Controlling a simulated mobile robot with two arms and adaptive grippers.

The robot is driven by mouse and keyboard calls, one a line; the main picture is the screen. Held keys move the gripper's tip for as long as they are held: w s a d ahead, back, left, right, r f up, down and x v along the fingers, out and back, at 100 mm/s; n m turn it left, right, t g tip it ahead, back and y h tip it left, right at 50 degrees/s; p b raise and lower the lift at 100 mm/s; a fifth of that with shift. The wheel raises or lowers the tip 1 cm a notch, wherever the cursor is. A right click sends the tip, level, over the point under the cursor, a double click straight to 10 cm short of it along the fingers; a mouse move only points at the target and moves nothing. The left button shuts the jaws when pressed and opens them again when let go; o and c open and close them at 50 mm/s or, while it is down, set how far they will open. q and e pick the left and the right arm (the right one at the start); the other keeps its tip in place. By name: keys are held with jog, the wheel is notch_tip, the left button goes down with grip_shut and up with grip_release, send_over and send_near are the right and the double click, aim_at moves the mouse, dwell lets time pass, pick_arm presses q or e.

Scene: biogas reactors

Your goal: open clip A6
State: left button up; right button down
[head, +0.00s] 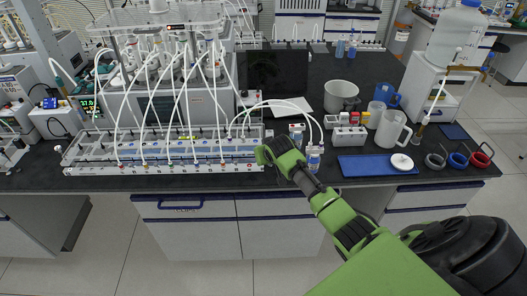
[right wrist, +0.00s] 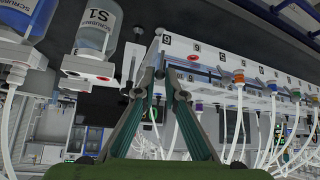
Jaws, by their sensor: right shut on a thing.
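My right gripper (head: 264,154) reaches the right end of the long white tube rack (head: 150,170) at the table's front. In the right wrist view my right gripper (right wrist: 159,82) has its fingers converging at the end of the white rack (right wrist: 208,53), beside end labels that look like upside-down 6s. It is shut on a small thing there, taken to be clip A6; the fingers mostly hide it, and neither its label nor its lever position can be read. Colored fittings with white tubes line the rack. My left gripper is not in view.
Farther right are a blue tray (head: 365,166), a white jug (head: 391,129) and colored rings (head: 458,160). White tubes arch over the rack.

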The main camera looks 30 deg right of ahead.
jog(key=shift+s+a+f+n+t+h+b, duration=0.15)
jog(key=shift+s+a+f+t+h+b, duration=0.3)
jog(key=shift+t+b, duration=1.2)
jog(key=shift+s+a+f+n+t+h+b, duration=0.15)
jog(key=shift+s+t+h+b, duration=0.5)
jog(key=shift+b, duration=2.1)
jog(key=shift+s+a+f+n+t+h+b, duration=0.1)
jog(key=shift+s+a+f+t+h+b, duration=0.5)
jog(key=shift+b, duration=1.6)
jog(key=shift+w+d+r+t, duration=0.25)
jog(key=shift+w+d+t, duration=0.05)
jog(key=shift+d+t, duration=0.1)
jog(key=c, duration=2.1)
grip_release()
jog(key=v, duration=1.2)
